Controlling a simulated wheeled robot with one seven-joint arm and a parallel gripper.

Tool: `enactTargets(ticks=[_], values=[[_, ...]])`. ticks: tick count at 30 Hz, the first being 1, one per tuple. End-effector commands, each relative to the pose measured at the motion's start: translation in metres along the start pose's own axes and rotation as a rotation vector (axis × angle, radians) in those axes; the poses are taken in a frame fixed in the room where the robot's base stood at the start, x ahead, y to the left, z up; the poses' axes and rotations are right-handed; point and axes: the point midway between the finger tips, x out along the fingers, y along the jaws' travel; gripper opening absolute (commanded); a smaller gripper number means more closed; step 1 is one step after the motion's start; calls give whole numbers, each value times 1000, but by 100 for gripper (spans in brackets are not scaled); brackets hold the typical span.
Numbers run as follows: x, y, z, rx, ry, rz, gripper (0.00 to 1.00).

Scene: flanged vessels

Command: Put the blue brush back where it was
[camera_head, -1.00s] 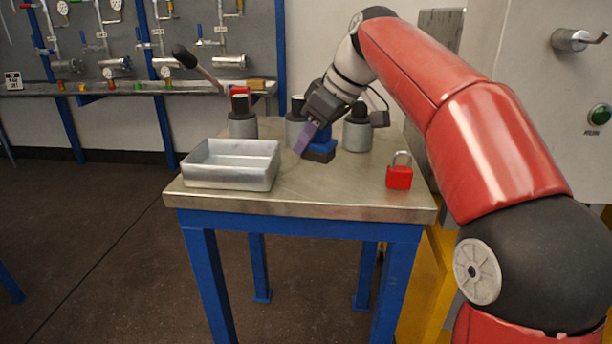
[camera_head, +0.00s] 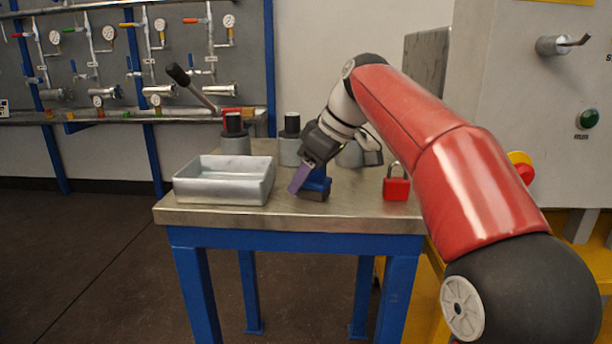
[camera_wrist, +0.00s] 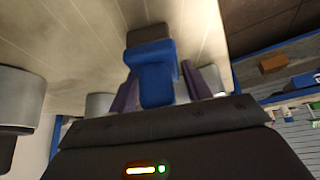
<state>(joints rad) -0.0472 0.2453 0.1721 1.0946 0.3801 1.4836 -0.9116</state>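The blue brush (camera_head: 316,184) has a blue body and a dark bristle end. In the head view it is over the middle of the metal table, right of the grey tray. My gripper (camera_head: 302,176) has its purple fingers at the brush and points down toward the table. In the wrist view the blue brush (camera_wrist: 156,80) sits between the two fingers of my gripper (camera_wrist: 166,88), its dark end pointing away. The fingers look closed on its sides. I cannot tell whether the bristles touch the table.
A grey metal tray (camera_head: 224,195) stands at the table's left front. Grey vessels with black tops (camera_head: 236,143) stand along the back, one (camera_head: 349,154) partly behind my arm. The front strip of the metal table (camera_head: 285,216) is clear.

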Motion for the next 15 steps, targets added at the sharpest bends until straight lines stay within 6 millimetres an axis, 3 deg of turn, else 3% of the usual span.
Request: enactTargets(ticks=[10,15], values=[[-1,0,-1,0,0,0,58],[-18,1,-3,0,2,3,58]])
